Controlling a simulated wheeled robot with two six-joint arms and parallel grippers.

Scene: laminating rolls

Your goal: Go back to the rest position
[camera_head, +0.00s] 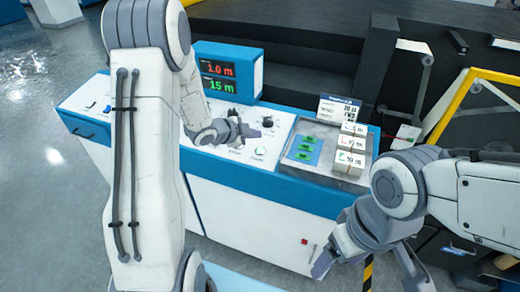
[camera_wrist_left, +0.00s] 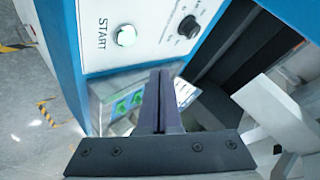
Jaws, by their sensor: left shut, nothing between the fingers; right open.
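My left gripper (camera_head: 243,128) is over the white top of the control console (camera_head: 90,100), near its knobs and buttons. Its fingers are shut with nothing between them; they also show in the left wrist view (camera_wrist_left: 161,100). My right gripper (camera_head: 372,270) is open and empty at the lower right of the head view, in front of the console's front side.
A metal tray (camera_head: 345,176) at the console's right end holds green-marked pieces and small white boxes (camera_head: 351,145). A yellow-framed machine (camera_head: 462,95) stands at the right. Open grey floor (camera_head: 40,200) lies at the left.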

